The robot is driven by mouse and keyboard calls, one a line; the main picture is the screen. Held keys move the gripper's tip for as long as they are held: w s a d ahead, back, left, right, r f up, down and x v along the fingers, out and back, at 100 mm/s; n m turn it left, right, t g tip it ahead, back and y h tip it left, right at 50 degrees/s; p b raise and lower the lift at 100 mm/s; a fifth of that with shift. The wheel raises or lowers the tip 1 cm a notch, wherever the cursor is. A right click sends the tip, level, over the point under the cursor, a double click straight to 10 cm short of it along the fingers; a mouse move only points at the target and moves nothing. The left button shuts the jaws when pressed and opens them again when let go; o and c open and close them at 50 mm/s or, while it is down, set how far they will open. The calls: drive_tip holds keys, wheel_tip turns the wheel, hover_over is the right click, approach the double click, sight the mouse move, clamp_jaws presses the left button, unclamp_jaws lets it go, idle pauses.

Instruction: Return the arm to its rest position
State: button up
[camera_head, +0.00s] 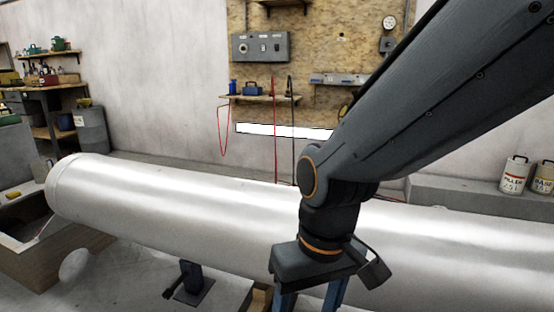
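My dark grey arm reaches in from the upper right and bends down at an orange-ringed joint. My gripper (310,296) hangs at its end, in front of the big white cylinder (170,205). Two blue fingers point down from its dark body with a wide gap between them. Their tips are cut off by the lower picture edge. Nothing is seen held between the parts that show. I cannot tell whether the gripper touches the cylinder.
The cylinder lies across the view, above a dark stand (190,282). A wooden crate (50,262) is at the left. A pegboard (300,55) with a shelf (262,98) hangs on the back wall. Two tins (515,175) stand on a grey ledge (470,197) at right.

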drive_tip(key=s+d+r+m+p, duration=0.1)
drive_tip(key=d+r+m+p, duration=0.1)
drive_tip(key=d+r+p, duration=0.5)
drive_tip(key=s+d+r+m+h+p, duration=0.1)
drive_tip(key=d+r+m+p, duration=0.1)
drive_tip(key=d+r+p, duration=0.5)
drive_tip(key=shift+d+r+p, duration=0.35)
drive_tip(key=shift+r+p, duration=2.05)
drive_tip(key=shift+p, duration=2.25)
